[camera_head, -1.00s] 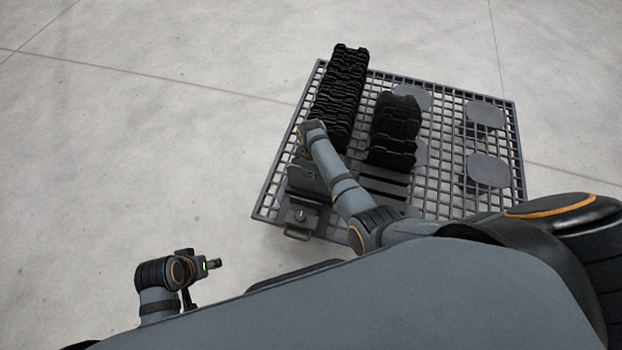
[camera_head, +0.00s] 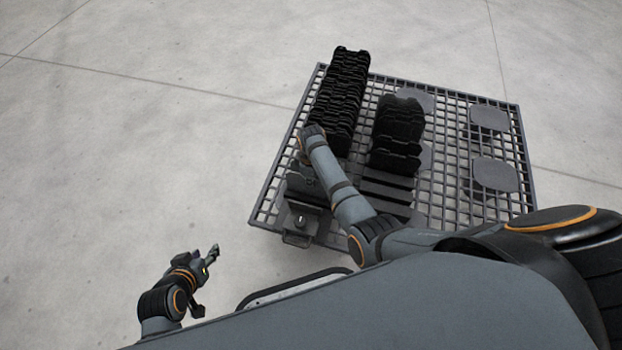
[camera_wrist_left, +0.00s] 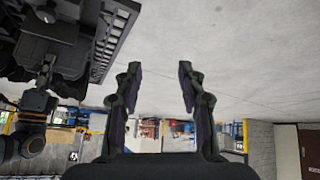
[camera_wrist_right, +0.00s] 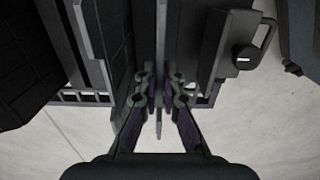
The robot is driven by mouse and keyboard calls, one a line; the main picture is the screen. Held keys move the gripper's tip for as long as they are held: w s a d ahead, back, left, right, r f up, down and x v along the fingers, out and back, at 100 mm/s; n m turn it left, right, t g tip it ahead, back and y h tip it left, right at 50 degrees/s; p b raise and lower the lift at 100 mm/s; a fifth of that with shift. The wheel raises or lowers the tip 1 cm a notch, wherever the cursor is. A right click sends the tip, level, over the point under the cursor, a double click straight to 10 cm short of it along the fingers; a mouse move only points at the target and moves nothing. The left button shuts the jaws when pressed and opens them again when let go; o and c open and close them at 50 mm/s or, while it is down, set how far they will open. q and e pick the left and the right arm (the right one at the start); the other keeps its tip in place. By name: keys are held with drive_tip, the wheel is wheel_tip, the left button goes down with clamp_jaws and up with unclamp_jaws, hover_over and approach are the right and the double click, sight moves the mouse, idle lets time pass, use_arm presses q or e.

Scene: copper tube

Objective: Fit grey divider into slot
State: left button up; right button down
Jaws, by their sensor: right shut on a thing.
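In the right wrist view my right gripper (camera_wrist_right: 160,100) is shut on a thin grey divider (camera_wrist_right: 160,45), seen edge-on and standing upright between the fingertips. Dark slotted walls stand close on both sides of it; I cannot tell whether its lower edge is inside a slot. In the head view the grey divider area (camera_head: 303,184) sits at the near left of the grid platform (camera_head: 450,205), partly hidden by my right arm. My left gripper (camera_head: 213,252) is off the platform over the floor; its fingers (camera_wrist_left: 160,85) are apart and empty in the left wrist view.
A long row of black plates (camera_head: 340,95) stands at the platform's back left, and a shorter row (camera_head: 396,135) to its right. Empty dark slotted bars (camera_head: 385,195) lie nearer. Flat grey discs (camera_head: 494,174) are at the right. The floor at left is clear.

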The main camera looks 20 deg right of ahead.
drive_tip(key=c, duration=1.5)
unclamp_jaws()
wheel_tip(320, 180, up, 4)
drive_tip(key=p, duration=0.2)
drive_tip(key=shift+r+p, duration=0.25)
drive_tip(key=shift+p, duration=0.1)
wheel_tip(320, 180, up, 7)
drive_tip(key=p, duration=0.3)
use_arm(q)
drive_tip(key=s+a+r+g, duration=0.1)
drive_tip(key=s+r+g, duration=0.2)
drive_tip(key=s+g, duration=0.2)
drive_tip(key=shift+a+r+y, duration=0.2)
drive_tip(key=shift+a+y, duration=0.15)
drive_tip(key=shift+y, duration=0.05)
use_arm(e)
drive_tip(key=shift+r, duration=0.4)
use_arm(q)
drive_tip(key=shift+s, duration=0.1)
